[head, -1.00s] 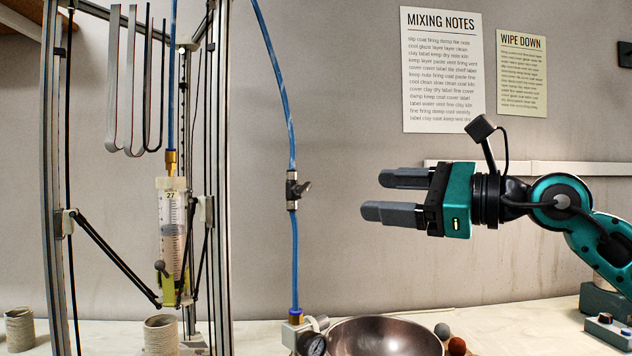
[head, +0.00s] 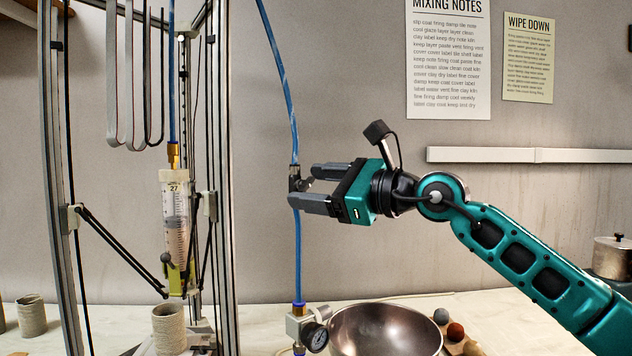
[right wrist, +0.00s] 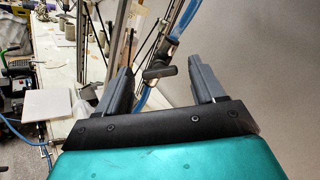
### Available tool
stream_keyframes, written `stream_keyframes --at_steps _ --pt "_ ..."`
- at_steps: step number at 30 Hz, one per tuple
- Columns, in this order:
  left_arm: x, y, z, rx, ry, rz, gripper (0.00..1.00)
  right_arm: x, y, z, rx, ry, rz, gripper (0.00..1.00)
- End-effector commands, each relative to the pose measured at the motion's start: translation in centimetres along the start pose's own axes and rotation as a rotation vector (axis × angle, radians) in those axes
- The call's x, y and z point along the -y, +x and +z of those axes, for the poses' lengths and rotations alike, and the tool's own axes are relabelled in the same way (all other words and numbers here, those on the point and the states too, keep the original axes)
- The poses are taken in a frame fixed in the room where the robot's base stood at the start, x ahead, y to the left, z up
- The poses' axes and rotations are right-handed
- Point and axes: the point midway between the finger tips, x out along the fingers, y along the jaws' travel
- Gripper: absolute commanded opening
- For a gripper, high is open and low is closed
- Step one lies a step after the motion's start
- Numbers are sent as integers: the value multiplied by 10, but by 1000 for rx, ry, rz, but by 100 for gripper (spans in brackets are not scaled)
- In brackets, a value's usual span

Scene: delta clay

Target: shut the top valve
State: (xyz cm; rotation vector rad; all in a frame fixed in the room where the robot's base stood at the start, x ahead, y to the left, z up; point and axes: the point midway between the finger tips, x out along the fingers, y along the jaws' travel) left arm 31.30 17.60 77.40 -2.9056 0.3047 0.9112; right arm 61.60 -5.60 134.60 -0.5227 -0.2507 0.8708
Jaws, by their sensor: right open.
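The top valve (head: 294,178) is a small dark inline valve on the upright blue hose, in the middle of the head view. My right gripper (head: 305,186) is open, with its grey fingers pointing left at the valve. The lower finger's tip overlaps the hose just below the valve in that view. In the right wrist view, the valve's dark handle (right wrist: 158,73) shows between the two spread fingers, lying at an angle to the hose. I cannot tell whether a finger touches it. My left gripper is not in view.
A metal frame (head: 222,250) with a clay syringe (head: 175,220) stands left of the hose. The wall is behind; the air right of the valve holds my arm.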

Motion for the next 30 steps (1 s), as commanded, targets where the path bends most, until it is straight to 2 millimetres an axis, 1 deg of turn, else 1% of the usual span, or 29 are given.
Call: stream_keyframes --at_steps 8,25,26,30 --pt "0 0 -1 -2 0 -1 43 0 1 0 0 0 0 68" --pt "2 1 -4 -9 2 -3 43 0 1 0 0 0 0 14" --pt "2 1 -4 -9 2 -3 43 0 1 0 0 0 0 12" --pt "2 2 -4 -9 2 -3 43 0 1 0 0 7 -1 12"
